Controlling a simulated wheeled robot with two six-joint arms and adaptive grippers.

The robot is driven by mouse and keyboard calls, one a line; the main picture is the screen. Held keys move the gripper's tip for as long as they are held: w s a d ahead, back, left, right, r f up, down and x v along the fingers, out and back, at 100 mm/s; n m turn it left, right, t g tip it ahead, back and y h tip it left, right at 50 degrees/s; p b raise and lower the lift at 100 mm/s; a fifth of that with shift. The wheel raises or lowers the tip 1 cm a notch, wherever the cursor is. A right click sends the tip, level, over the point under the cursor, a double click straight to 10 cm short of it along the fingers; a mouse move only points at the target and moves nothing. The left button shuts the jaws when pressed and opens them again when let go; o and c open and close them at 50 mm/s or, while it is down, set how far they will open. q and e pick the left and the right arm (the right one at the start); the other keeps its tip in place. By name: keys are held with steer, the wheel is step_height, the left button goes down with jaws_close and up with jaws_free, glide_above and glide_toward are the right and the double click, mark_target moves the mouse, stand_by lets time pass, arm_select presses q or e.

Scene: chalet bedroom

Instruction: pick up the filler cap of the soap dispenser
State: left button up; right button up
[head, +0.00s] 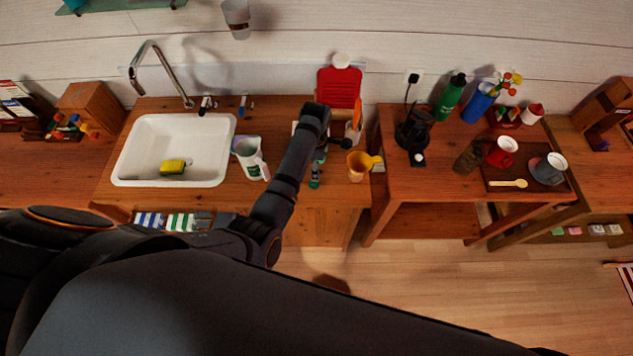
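I cannot clearly make out the soap dispenser or its filler cap in the head view. A small pale thing (296,128) shows just left of my wrist, mostly hidden behind it. A small green thing (315,180) shows on the wooden counter (225,200) just right of my forearm; what it is I cannot tell. My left gripper (325,147) is over the counter, right of the sink, and largely hidden by its own arm. Its fingers are too small and dark to tell whether they are open or hold anything. My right gripper is not in view.
A white sink (205,165) holds a yellow sponge (173,167). A white jug (250,157) stands between the sink and my arm. A yellow cup (359,167) and a container with a brush (354,132) stand close on the right. A side table (430,185) holds bottles and mugs.

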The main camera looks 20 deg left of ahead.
mark_target(314, 183)
arm_select(q)
steer(key=shift+f, duration=0.3)
step_height(314, 183, down, 5)
steer(key=shift+r+b, duration=0.15)
steer(key=shift+b, duration=0.15)
steer(key=f+b, duration=0.1)
steer(key=b, duration=0.1)
steer(key=f+b, duration=0.4)
steer(key=shift+s+a+f, duration=0.15)
steer(key=shift+a+f, duration=0.1)
steer(key=shift+a, duration=0.05)
steer(key=shift+r, duration=0.15)
steer(key=c, duration=0.9)
